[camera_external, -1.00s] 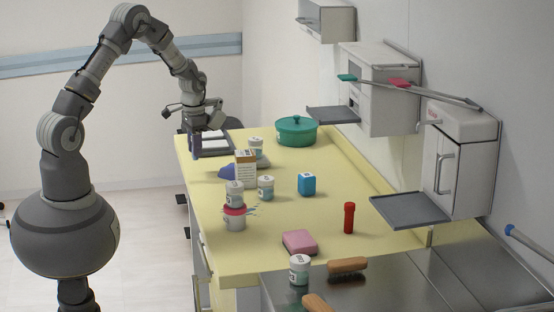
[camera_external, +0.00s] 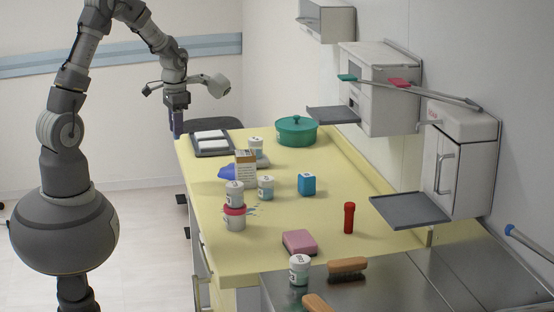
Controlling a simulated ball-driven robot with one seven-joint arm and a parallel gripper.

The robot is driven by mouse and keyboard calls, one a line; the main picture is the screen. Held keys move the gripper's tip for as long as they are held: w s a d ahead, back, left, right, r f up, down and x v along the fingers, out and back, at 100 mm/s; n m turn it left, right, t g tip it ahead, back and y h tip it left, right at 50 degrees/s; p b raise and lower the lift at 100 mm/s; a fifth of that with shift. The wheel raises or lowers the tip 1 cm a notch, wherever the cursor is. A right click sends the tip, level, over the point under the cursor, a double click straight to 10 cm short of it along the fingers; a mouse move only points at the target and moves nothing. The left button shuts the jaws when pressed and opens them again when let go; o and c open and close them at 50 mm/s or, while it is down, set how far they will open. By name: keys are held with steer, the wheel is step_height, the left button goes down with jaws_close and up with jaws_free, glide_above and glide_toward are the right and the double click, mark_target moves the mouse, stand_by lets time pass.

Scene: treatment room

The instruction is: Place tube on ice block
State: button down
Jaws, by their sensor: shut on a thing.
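My gripper (camera_external: 177,107) is at the far left of the yellow counter, pointing down. It is shut on a dark purple tube (camera_external: 178,124), which hangs upright below it. The tube is left of a dark tray (camera_external: 229,152) holding white blocks (camera_external: 210,141), which may be the ice block. The tube's lower end shows near the counter's left edge; whether it is over the counter or outside it I cannot tell. A red tube (camera_external: 349,218) stands upright on the right part of the counter, apart from my gripper.
A green lidded pot (camera_external: 297,131) stands behind and right of the tray. Two brushes (camera_external: 348,265) lie on the steel top.

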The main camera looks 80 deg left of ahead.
step_height(320, 180, up, 4)
steer(key=shift+f, duration=0.25)
steer(key=w+d+n+p, duration=0.4)
steer(key=w+d+p, duration=0.1)
steer(key=w+d, duration=1.5)
glide_above(307, 175)
step_height(307, 175, down, 7)
steer(key=shift+a, duration=0.15)
steer(key=shift+f+b, duration=0.65)
steer(key=shift+f, duration=1.1)
